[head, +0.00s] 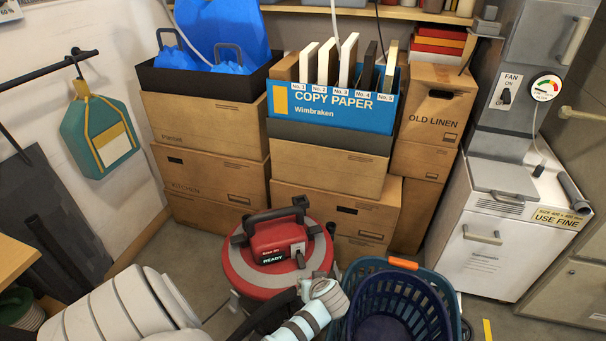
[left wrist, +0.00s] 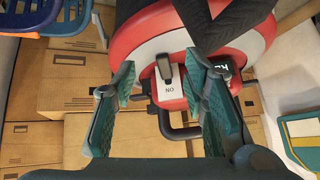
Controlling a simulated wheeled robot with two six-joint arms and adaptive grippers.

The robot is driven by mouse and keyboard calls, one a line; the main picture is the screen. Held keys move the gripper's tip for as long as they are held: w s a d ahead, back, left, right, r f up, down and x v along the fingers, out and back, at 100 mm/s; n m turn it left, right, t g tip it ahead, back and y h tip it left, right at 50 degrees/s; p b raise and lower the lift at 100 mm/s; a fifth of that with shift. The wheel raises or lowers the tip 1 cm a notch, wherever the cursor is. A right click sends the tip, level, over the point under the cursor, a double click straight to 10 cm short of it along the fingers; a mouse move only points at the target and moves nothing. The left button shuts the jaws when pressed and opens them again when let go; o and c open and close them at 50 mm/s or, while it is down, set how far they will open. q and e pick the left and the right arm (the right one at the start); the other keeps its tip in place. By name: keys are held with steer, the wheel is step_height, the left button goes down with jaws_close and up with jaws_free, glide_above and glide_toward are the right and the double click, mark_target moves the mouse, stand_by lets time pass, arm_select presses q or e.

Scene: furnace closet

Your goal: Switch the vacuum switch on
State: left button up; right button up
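The vacuum (head: 250,280) is a red canister with a grey ring and black handle, standing on the floor. Its switch (head: 299,257) is a black lever on a pale plate, right of a lit READY display (head: 272,257). The left wrist view shows the switch (left wrist: 165,68) upside down; ON is uncovered and the lever lies toward the opposite end. My left gripper (left wrist: 160,75) is open and empty, its teal-padded fingers on either side of the switch in that picture. Contact cannot be told. In the head view my left gripper (head: 318,274) is small and hard to make out. My right gripper is not visible.
A blue basket (head: 375,262) stands close right of the vacuum. A black hose (head: 268,312) crosses in front. Stacked boxes (head: 225,185) stand behind. A white furnace unit with a separate FAN switch (head: 505,94) is at right. A teal bag (head: 88,152) hangs at left.

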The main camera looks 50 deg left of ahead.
mark_target(301, 260)
arm_select(q)
step_height(301, 260, up, 3)
steer(key=w+a+n+y, duration=0.1)
steer(key=w+a+n, duration=0.1)
steer(key=n, duration=0.1)
steer(key=b+x, duration=0.6)
steer(key=x, duration=0.5)
steer(key=shift+a+r, duration=0.1)
steer(key=shift+r, duration=0.05)
steer(key=shift+b+x, duration=0.75)
steer(key=shift+x, duration=0.35)
steer(key=shift+w+a, duration=0.1)
steer(key=shift+a, duration=0.15)
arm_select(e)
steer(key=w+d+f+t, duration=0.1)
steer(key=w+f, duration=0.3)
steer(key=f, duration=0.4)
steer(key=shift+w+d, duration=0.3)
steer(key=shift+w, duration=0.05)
arm_select(q)
jaws_close()
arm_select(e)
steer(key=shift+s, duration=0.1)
